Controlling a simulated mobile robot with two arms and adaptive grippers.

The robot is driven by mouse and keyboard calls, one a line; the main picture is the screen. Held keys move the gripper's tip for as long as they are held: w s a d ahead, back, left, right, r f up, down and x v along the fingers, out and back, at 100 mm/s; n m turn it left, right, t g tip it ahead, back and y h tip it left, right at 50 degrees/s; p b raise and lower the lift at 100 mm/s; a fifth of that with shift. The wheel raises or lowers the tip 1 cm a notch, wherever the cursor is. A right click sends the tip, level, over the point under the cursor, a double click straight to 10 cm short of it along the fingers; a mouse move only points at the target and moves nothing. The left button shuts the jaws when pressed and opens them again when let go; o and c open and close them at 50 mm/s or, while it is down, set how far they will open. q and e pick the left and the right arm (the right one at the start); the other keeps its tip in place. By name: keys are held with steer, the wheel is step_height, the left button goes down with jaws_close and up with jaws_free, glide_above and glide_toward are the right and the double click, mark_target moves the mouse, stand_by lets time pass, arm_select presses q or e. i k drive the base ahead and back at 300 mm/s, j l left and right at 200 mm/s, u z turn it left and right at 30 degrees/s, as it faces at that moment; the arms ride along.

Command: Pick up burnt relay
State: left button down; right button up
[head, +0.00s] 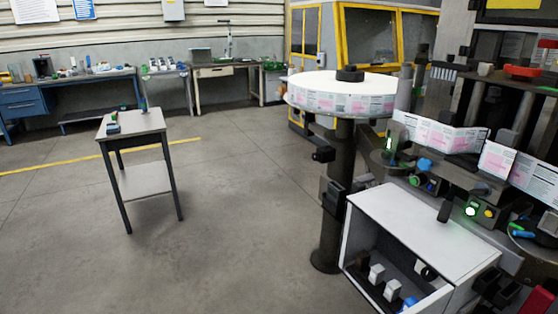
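An open-fronted grey electrical cabinet (420,226) stands at the lower right beside the labelling machine. Inside it, a row of small relay-like blocks sits low down, including a white block (376,274), another white block (392,290) and a blue one (410,302). Dark parts (360,264) sit beside and below them. A dark round part (427,271) is on the inner right side. I cannot tell which of these is the burnt relay; no scorch marks are clear at this size. Neither of my grippers is in view.
A label reel (343,82) on a dark post (343,170) stands behind the cabinet. The labelling machine (480,140) fills the right side. A small side table (132,123) with small items stands at left. Workbenches (70,80) line the back wall. The middle floor is clear.

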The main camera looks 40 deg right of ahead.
mark_target(362, 260)
steer(key=l+z, duration=0.2)
steer(key=z, duration=1.75)
